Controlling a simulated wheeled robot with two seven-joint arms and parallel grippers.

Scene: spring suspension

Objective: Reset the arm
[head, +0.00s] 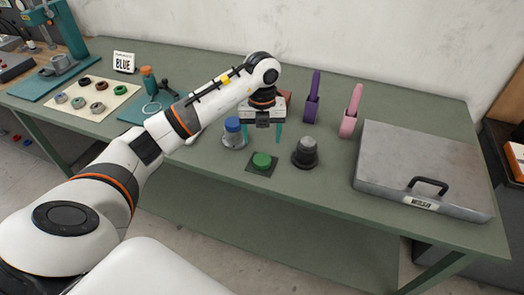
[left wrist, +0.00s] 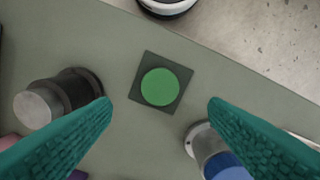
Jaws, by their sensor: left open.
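My left gripper (head: 262,134) hangs over the middle of the green table, pointing down, with its two teal fingers apart. In the left wrist view the open fingers (left wrist: 158,135) show with nothing between them. A green round button on a dark square base (head: 262,162) lies on the table just in front of the gripper; it also shows in the left wrist view (left wrist: 160,87). My left arm reaches in from the lower left. My right gripper is not in view.
A blue-capped jar (head: 234,134) and a dark knob-like cylinder (head: 305,152) flank the button. Purple (head: 312,103) and pink (head: 351,112) items stand behind. A grey lidded box (head: 420,165) fills the right.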

